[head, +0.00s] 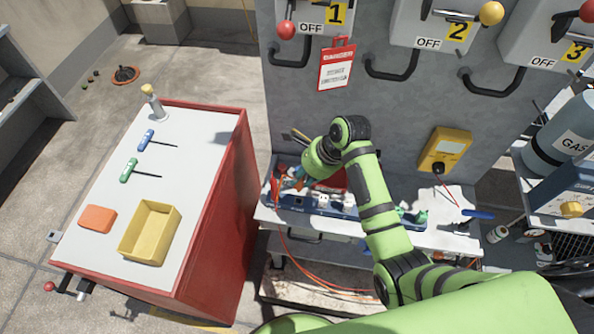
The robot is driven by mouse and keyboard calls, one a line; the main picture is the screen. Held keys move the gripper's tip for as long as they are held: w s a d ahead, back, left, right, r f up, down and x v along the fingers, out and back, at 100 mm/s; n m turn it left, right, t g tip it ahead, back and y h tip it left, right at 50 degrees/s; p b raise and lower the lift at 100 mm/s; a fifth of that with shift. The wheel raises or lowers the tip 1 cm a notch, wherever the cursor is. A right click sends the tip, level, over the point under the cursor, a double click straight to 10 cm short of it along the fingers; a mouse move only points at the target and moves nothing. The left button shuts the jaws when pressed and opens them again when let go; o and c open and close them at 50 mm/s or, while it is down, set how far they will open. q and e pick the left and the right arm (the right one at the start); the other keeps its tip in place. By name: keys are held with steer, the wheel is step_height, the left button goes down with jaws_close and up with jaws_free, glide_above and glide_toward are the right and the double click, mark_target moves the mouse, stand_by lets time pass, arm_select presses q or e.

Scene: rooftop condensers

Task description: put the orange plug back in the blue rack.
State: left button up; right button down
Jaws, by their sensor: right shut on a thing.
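The blue rack (312,208) is a long strip on the white bench below the grey panel, with white and dark pieces along it. My right gripper (293,184) reaches down over the rack's left part, pointing left and downward. It is shut on an orange thing, which appears to be the orange plug (299,173); the wrist and fingers hide much of it. I cannot tell whether the plug touches the rack. My left gripper is not in view.
Red-sided cart (215,190) at left holds a yellow tray (150,232), an orange block (97,219) and two screwdrivers. The panel has several levers and a hanging red tag (337,66). Orange cables hang below the bench.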

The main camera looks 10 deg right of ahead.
mark_target(303, 203)
steer(key=shift+s+d+f, duration=0.1)
steer(key=shift+f, duration=0.8)
step_height(303, 203, down, 3)
steer(key=shift+f, duration=0.1)
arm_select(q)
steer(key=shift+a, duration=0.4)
arm_select(e)
steer(key=shift+f, duration=0.1)
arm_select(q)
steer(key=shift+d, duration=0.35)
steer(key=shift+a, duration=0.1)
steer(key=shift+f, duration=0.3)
arm_select(e)
steer(key=shift+f, duration=0.85)
